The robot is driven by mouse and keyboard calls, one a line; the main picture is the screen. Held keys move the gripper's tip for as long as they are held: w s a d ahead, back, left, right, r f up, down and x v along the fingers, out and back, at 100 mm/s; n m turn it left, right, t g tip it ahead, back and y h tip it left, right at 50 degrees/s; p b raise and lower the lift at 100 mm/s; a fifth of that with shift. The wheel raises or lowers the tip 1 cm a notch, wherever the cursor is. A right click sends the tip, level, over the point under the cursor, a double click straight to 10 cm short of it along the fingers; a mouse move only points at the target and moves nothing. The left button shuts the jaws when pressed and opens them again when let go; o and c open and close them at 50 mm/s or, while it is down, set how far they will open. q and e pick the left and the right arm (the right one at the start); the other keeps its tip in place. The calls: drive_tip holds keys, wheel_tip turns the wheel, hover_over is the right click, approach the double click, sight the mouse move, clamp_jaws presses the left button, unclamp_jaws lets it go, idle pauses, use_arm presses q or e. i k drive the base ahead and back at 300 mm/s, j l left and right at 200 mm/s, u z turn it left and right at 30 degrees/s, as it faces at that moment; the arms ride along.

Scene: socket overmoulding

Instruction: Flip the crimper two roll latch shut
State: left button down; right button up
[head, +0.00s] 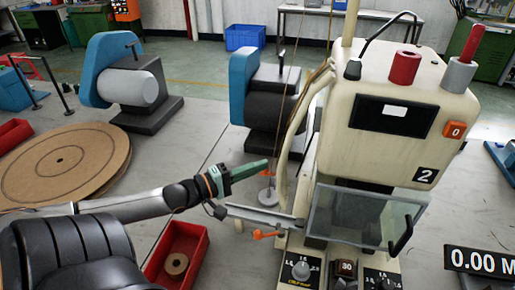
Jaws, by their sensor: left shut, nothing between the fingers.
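Crimper two (335,145) is the cream machine marked 2 at centre right. A small orange lever (266,235) sticks out at the front left of it, below a grey metal feed rail (262,216). It may be the roll latch, but I cannot tell whether it is open or shut. My left gripper (264,165) comes in from the left with its green fingers shut and empty. In the picture it is above the rail and the lever, apart from the lever, and left of the crimper's body. My right gripper is not in view.
A clear guard (365,215) covers the crimper's front, above its knobs. A red bin (200,262) with a small roll stands below my left arm. A large brown disc (75,150) lies at the left. Blue-and-black units (240,85) stand behind, with thin strands running up nearby.

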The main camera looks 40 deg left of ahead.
sight(266, 172)
drive_tip(key=k+l, duration=0.7)
drive_tip(key=l, duration=0.2)
drive_tip(key=k+j, duration=0.2)
